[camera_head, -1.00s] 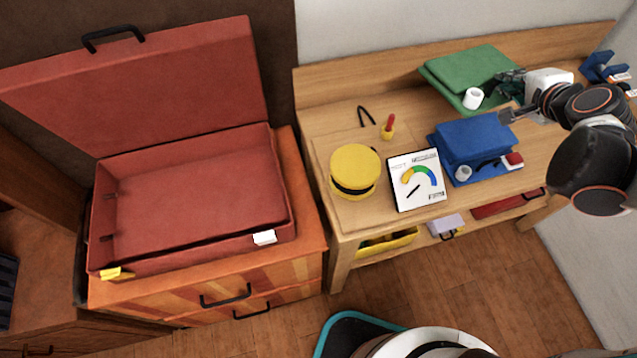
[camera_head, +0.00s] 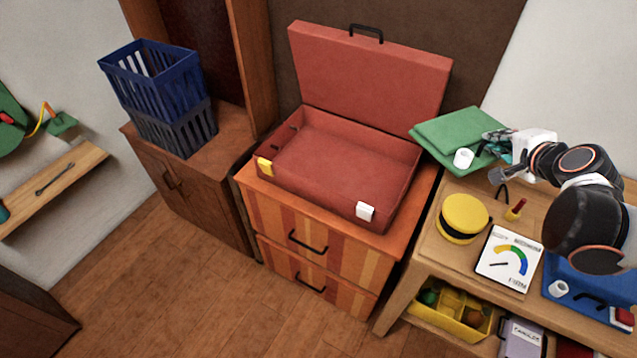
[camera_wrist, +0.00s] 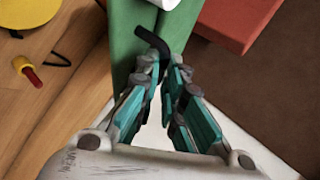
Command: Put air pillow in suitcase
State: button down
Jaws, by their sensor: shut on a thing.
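The green air pillow (camera_head: 450,130) is a flat, folded piece with a white cap (camera_head: 464,158). My gripper (camera_head: 497,143) is shut on it at its right edge and holds it above the table's back left end. In the wrist view the pillow (camera_wrist: 128,40) lies beyond the fingers (camera_wrist: 167,80), with a black strap (camera_wrist: 150,38) running between them. The red suitcase (camera_head: 310,178) stands open, lid upright, on a striped drawer cabinet, left of the pillow. Its interior looks empty. A red corner of it (camera_wrist: 235,20) shows in the wrist view.
The wooden table (camera_head: 440,240) holds a yellow round box (camera_head: 463,216), a gauge card (camera_head: 509,262), a red-tipped yellow item (camera_head: 516,209) and a blue folded piece (camera_head: 585,300). A blue basket (camera_head: 155,80) stands on the left cabinet. Floor in front is clear.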

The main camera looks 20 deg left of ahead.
aim_at(340, 174)
jog(key=u, duration=0.7)
